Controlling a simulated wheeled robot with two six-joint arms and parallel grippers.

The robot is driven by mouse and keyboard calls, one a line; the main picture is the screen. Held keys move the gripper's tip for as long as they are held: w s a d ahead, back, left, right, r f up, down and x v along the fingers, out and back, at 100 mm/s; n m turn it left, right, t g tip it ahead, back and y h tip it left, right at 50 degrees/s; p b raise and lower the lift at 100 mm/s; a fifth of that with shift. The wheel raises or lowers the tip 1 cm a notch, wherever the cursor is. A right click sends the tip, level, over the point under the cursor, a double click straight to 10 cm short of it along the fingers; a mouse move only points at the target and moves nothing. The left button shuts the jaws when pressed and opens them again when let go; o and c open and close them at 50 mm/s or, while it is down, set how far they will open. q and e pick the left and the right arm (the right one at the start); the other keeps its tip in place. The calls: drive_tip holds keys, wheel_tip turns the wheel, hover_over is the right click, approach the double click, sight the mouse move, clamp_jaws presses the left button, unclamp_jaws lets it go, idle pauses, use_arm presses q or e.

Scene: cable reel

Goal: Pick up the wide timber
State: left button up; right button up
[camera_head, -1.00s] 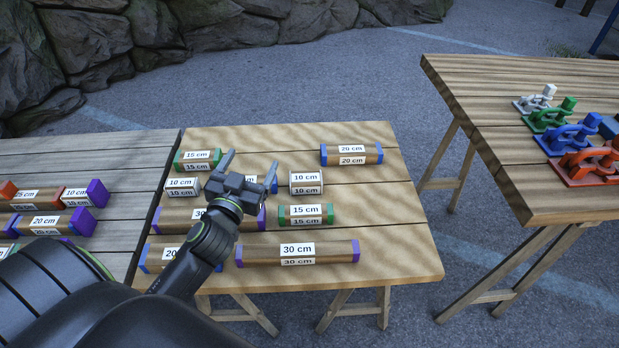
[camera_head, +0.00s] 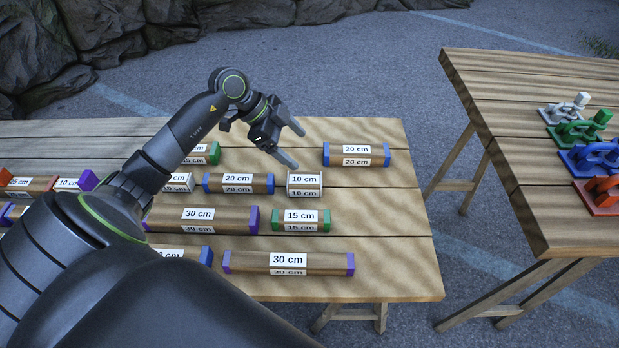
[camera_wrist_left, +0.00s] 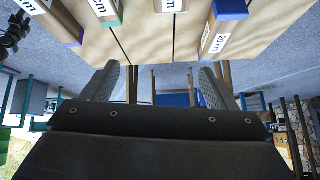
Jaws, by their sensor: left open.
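Several labelled timbers lie on the wooden table. No label says wide. The longest, marked 30 cm with purple ends, are one at the front (camera_head: 310,270) and one (camera_head: 172,222) partly behind my left arm. Others are a blue-ended 20 cm timber (camera_head: 355,162) at back right, another 20 cm timber (camera_head: 255,189), a white-ended 10 cm timber (camera_head: 304,191) and a green-ended 15 cm timber (camera_head: 318,227). My left gripper (camera_head: 294,146) is open and empty, above the table's back part between the 10 cm and right 20 cm timbers. The left wrist view shows its spread fingers (camera_wrist_left: 157,80).
A second table (camera_head: 490,90) at right holds grey, green, blue and orange clamp-like tools (camera_head: 600,158). A gap of floor separates the tables. The table's right front is bare. Rocks (camera_head: 100,40) stand behind.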

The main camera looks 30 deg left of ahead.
use_arm(q)
drive_tip(key=a+n+g+y, duration=0.1)
drive_tip(key=a+y, duration=0.1)
drive_tip(key=a, duration=0.2)
drive_tip(key=n+b, duration=0.1)
approach(304, 179)
drive_tip(key=shift+g+y, duration=0.3)
drive_tip(key=x, duration=0.5)
drive_tip(key=shift+w+d+f, duration=0.1)
drive_tip(key=shift+w+d, duration=0.05)
drive_tip(key=shift+w, duration=0.15)
drive_tip(key=x, duration=0.5)
drive_tip(key=shift+d+b, duration=0.2)
drive_tip(key=shift+b, duration=0.2)
drive_tip(key=shift+f, duration=0.3)
drive_tip(key=shift+c, duration=0.4)
drive_tip(key=c, duration=1)
